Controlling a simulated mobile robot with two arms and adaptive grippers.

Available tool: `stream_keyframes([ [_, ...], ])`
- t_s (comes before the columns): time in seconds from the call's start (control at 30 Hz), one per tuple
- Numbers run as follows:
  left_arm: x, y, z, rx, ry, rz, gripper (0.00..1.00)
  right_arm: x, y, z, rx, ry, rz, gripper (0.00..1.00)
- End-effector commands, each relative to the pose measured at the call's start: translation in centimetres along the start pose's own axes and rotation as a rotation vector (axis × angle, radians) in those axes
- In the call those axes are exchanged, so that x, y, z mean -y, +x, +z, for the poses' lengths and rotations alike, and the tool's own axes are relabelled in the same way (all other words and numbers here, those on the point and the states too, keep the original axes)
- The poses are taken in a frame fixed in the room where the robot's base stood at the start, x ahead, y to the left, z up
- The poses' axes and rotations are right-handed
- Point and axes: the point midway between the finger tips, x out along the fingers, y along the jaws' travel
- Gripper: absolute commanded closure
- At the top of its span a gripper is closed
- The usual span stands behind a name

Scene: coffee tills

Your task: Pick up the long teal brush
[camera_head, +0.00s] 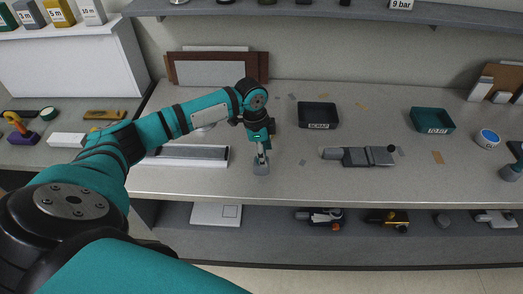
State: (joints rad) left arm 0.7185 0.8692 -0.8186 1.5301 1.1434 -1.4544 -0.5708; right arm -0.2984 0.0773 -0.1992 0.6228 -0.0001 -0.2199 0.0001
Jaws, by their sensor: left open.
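My left arm reaches in from the left over the worktop, and its left gripper (261,163) points down near the middle of the worktop. It is open. A small grey item (261,169) shows right at its fingertips; I cannot tell what it is or whether they touch it. I cannot make out a long teal brush for certain. A dark teal-grey item (512,172) stands at the far right edge, too small and cut off to name. My right gripper is not in view.
A black tray (318,126) and a teal tray (432,131) stand on the worktop (300,180). A grey tool (368,156) lies right of the gripper. A long grey-topped bar (186,154) lies left. Power tools sit on the lower shelf (270,245).

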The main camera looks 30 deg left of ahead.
Motion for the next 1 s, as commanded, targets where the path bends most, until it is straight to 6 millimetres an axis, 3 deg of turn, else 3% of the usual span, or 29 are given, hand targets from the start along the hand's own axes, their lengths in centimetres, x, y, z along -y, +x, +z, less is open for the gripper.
stream_keyframes([
  [0.23, 0.0, 0.2, 0.0, 0.001, 0.000, -0.001, 0.47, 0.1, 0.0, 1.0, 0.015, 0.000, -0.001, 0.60],
  [0.63, 0.0, 0.2, 0.0, 0.000, -0.001, -0.001, 0.99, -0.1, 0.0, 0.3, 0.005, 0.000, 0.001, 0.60],
  [0.87, 0.1, 0.1, 0.0, 0.000, -0.001, -0.001, 1.00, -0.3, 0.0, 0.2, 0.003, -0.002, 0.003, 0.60],
  [1.0, 0.1, -0.9, -0.2, -0.002, -0.001, -0.004, 1.00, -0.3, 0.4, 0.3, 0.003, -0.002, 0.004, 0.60],
])
